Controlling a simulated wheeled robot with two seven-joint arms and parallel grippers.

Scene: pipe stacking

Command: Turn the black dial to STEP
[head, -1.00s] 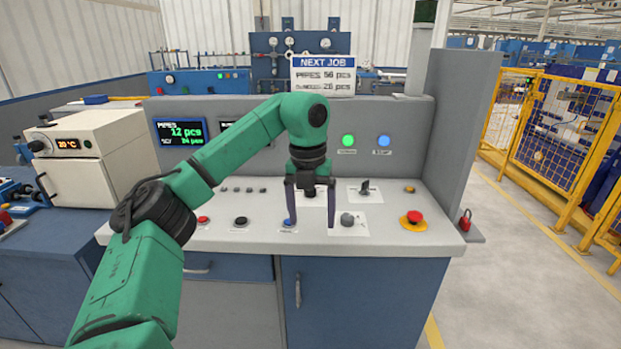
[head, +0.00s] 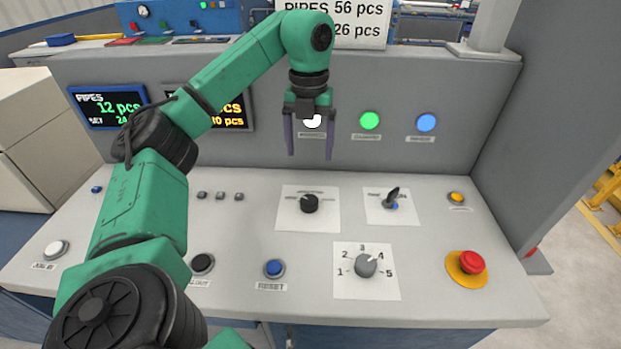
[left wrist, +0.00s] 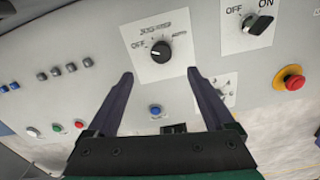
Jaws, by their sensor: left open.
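The black dial (head: 310,203) sits on a white label plate on the sloped panel, right of the middle. In the left wrist view the dial (left wrist: 160,51) has OFF on the left of its plate; the other words are too small to read surely. Its white mark appears to point to the OFF side. My left gripper (head: 310,156) is open and empty, pointing down, and shows above the dial in the head view. In the left wrist view its fingertips (left wrist: 160,73) are spread on either side of the dial's lower edge, apart from it. My right gripper is not seen.
A grey numbered knob (head: 366,265), a blue RESET button (head: 274,268) and a black button (head: 202,264) lie nearer the front. A black OFF/ON switch (head: 392,198) and a red emergency stop (head: 472,262) are to the right. The upright back panel (head: 440,90) rises behind.

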